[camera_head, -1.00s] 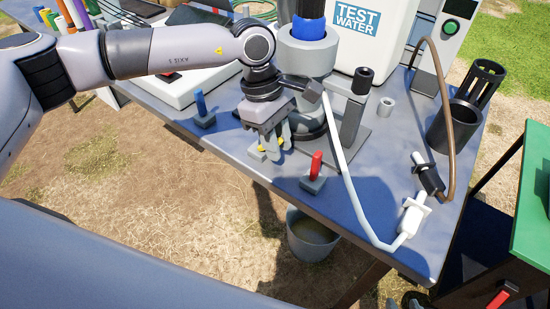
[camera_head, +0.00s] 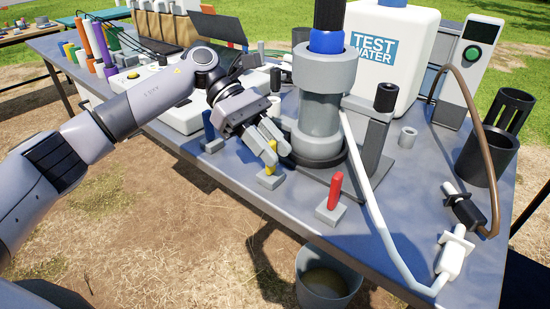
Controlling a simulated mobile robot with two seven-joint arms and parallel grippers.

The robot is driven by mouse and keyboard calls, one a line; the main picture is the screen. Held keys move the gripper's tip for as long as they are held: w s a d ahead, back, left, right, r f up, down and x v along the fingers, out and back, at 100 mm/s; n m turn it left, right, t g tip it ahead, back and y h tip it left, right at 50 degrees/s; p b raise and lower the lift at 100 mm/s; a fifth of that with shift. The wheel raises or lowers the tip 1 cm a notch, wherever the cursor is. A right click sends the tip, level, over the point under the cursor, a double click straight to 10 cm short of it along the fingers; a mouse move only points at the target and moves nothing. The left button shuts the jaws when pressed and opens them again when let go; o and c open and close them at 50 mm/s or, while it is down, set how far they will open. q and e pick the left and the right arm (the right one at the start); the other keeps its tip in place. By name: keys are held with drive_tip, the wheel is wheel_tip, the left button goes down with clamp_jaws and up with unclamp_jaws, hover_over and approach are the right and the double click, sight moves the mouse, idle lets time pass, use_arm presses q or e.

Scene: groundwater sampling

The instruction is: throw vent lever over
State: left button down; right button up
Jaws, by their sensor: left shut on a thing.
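Three small levers on grey bases stand along the table's front edge: a blue lever (camera_head: 208,127), a yellow lever (camera_head: 271,165) and a red lever (camera_head: 335,191). I cannot read which one is marked as the vent. My left gripper (camera_head: 273,149) reaches down from the left, tilted, with its fingers around the yellow lever and shut on it. The fingers hide much of that lever, so its exact lean is hard to tell. The red lever stands nearly upright. My right gripper is not in view.
A grey cylinder unit (camera_head: 320,110) stands just right of the gripper, close to the fingers. A white TEST WATER container (camera_head: 391,50) is behind it. A white tube (camera_head: 380,215) crosses the table on the right. A bucket (camera_head: 326,281) is below the front edge.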

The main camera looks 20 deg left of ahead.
use_arm(q)
drive_tip(key=shift+a+r, duration=0.1)
drive_tip(key=shift+a, duration=0.05)
idle(0.4)
drive_tip(key=c, duration=1)
unclamp_jaws()
drive_tip(key=v, duration=0.7)
drive_tip(key=shift+b, duration=0.35)
drive_tip(key=shift+w+a, duration=0.1)
